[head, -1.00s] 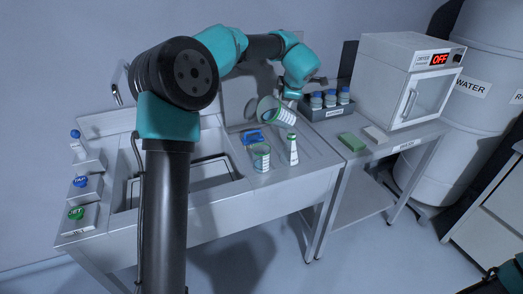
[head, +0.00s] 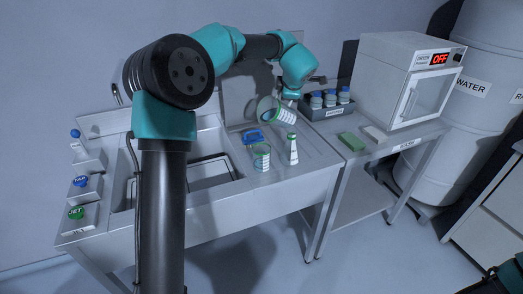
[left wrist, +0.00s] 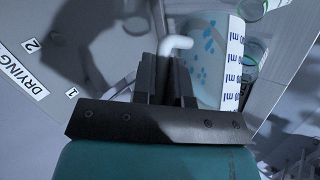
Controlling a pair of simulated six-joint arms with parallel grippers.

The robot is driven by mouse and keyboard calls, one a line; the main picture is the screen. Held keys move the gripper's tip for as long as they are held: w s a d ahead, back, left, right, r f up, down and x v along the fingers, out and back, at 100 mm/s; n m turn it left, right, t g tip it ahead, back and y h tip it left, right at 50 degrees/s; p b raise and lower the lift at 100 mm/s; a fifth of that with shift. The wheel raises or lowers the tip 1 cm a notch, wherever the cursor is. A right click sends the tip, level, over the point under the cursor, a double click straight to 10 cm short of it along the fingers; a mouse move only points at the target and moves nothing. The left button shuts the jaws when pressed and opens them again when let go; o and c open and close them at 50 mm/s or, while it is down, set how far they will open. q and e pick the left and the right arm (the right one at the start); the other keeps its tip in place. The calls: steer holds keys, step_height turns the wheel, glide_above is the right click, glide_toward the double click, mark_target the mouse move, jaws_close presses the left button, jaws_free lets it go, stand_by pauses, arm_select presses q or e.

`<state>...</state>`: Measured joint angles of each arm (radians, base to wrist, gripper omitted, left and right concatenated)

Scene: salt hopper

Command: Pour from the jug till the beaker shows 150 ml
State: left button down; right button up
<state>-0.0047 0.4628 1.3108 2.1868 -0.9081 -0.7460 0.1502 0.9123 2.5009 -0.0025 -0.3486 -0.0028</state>
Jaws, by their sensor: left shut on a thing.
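My left gripper (head: 290,94) is shut on the jug (head: 279,112) and holds it in the air, tilted with its green-rimmed mouth to the left. In the left wrist view the fingers (left wrist: 170,85) close on its white handle (left wrist: 176,45); the clear wall (left wrist: 208,45) has blue marks and an ml scale. The beaker (head: 261,161), clear with a green rim and a white scale, stands upright on the sink's right deck below the jug's mouth. I see no stream, and its level is too small to read. My right gripper is out of view.
A green-capped white bottle (head: 292,151) stands just right of the beaker, and a blue item (head: 253,136) lies behind it. The sink basin (head: 208,170) is to the left. A bottle rack (head: 330,107), green block (head: 352,139) and oven (head: 408,80) are to the right.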

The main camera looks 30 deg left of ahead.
arm_select(q)
steer(key=shift+s, duration=0.1)
stand_by(0.7)
steer(key=shift+w+d+f+m+g+y, duration=0.15)
steer(key=shift+w+m+g+y, duration=0.05)
steer(key=shift+w+g, duration=0.3)
steer(key=shift+w+d+f+m+g+y, duration=0.1)
steer(key=shift+w+d+m+g+y, duration=0.1)
steer(key=shift+w+g, duration=0.3)
steer(key=shift+w+d+f+m+g+y, duration=0.2)
steer(key=shift+w+g, duration=0.15)
steer(key=shift+g, duration=0.25)
steer(key=shift+w, duration=0.15)
steer(key=w+d+f+m+g+y, duration=0.1)
steer(key=w+f+m+g+y, duration=0.1)
steer(key=w+f+g, duration=0.2)
steer(key=shift+w+d+g+b, duration=0.35)
steer(key=shift+d+g+b, duration=0.05)
steer(key=shift+g, duration=0.1)
steer(key=shift+f+g, duration=0.3)
stand_by(1.4)
steer(key=shift+w+d+y, duration=0.15)
steer(key=shift+y, duration=0.15)
